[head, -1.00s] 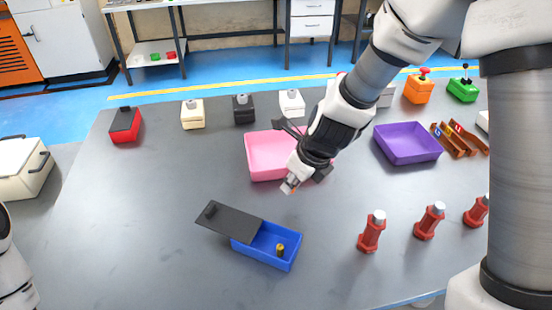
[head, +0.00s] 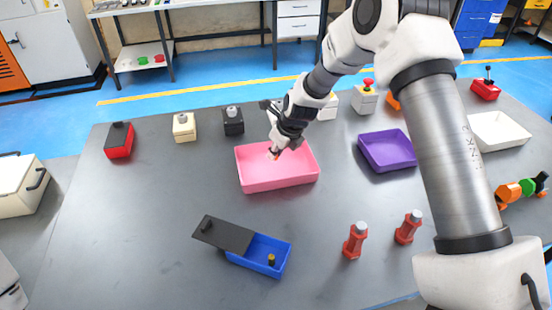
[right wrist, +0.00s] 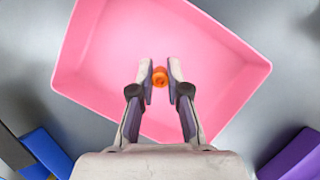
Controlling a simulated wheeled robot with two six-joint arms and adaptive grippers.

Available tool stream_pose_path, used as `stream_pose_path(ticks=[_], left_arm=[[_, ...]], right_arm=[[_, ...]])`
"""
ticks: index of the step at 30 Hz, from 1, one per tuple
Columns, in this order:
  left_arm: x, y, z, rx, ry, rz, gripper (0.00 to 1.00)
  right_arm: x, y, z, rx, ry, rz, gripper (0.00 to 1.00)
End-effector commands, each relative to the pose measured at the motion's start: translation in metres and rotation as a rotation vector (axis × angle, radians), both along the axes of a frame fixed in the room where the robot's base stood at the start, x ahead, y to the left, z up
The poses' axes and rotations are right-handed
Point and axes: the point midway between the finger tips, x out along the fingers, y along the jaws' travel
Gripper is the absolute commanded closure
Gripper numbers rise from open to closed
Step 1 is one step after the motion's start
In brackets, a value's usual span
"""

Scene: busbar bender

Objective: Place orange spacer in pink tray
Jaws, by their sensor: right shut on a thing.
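The pink tray (head: 300,180) stands on the grey table, and it fills much of the right wrist view (right wrist: 210,50). My right gripper (head: 273,153) is over the tray, near its back side in the head view. In the right wrist view the gripper (right wrist: 160,74) is shut on the small round orange spacer (right wrist: 160,78), held between the fingertips above the tray floor. I cannot tell how high it is. The spacer is barely visible in the head view. My left gripper is not in view.
A purple tray (head: 390,163) is to the right of the pink one. A blue box (head: 262,262) with a dark sliding lid (head: 222,235) is in front. Red posts (head: 355,240) stand front right. Several small boxes, including a black one (head: 233,124), line the back. The table's left part is clear.

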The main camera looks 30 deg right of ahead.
Motion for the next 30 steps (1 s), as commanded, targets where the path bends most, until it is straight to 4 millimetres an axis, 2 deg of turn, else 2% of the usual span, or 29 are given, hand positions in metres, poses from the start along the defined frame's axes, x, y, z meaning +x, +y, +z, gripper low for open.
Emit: stream_pose_path(ticks=[1,4,15,16,18,26,30], left_arm=[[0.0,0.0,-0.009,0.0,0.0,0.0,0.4],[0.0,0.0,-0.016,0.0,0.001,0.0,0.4],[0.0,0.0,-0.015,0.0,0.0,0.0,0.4],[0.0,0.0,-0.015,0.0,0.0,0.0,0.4],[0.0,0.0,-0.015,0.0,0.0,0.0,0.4],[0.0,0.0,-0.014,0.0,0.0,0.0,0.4],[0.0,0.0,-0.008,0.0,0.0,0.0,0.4]], right_arm=[[-0.003,0.001,-0.018,0.001,0.008,0.001,0.96],[-0.003,0.001,-0.034,0.001,0.007,0.0,0.96],[-0.003,0.001,-0.038,0.001,0.005,0.0,0.96],[-0.003,0.001,-0.038,0.001,0.004,0.001,0.81],[-0.003,0.001,-0.037,0.001,0.004,0.001,0.6],[-0.003,0.001,-0.037,0.001,0.004,0.001,0.6],[-0.004,0.001,-0.025,0.0,0.003,0.003,0.6]])
